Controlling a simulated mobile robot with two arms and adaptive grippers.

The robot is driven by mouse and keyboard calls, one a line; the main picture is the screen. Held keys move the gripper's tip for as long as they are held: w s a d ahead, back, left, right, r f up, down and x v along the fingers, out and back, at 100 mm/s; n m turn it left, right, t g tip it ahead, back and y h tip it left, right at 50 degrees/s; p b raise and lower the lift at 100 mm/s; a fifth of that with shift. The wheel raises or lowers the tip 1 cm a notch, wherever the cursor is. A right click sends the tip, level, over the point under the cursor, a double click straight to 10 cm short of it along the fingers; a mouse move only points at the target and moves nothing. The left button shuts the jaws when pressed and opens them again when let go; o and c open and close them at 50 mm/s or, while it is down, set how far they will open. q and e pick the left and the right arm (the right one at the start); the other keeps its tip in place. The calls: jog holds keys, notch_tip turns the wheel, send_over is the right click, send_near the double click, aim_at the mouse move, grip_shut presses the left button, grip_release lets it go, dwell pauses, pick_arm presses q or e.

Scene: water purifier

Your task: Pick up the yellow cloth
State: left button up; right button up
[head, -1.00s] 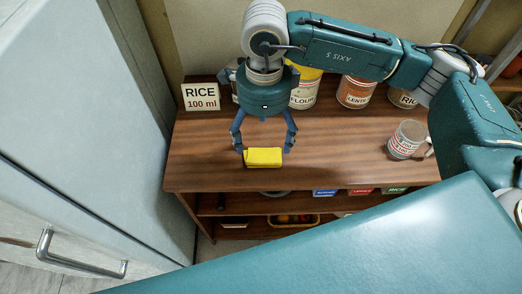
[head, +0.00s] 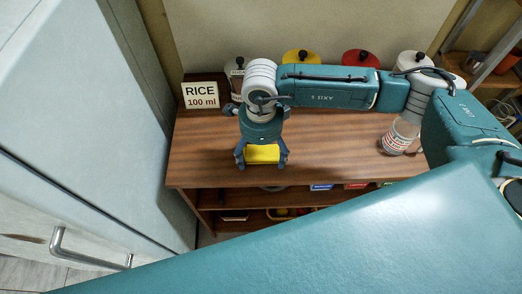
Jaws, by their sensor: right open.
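The yellow cloth (head: 262,154) is a small folded block on the wooden worktop near its front edge. My right gripper (head: 262,162) points down over it, with its open fingers on the left and right sides of the cloth. The fingertips are close to the cloth's ends, and I cannot tell whether they touch it. The gripper's body hides the far part of the cloth. My left gripper is not in view.
A sign reading RICE 100 ml (head: 201,95) stands at the back left. Several lidded canisters line the back, including a red-lidded one (head: 361,59). A clear measuring cup (head: 399,137) stands at right. A pale cabinet door (head: 95,130) borders the left. The middle worktop is clear.

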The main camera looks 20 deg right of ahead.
aim_at(261, 154)
jog(key=shift+c, duration=0.3)
jog(key=c, duration=0.8)
jog(key=shift+o, duration=0.2)
notch_tip(261, 154, up, 20)
jog(key=b, duration=0.3)
jog(key=shift+b, duration=0.4)
jog(key=shift+c, duration=0.2)
jog(key=shift+c, duration=0.5)
jog(key=shift+c, duration=1)
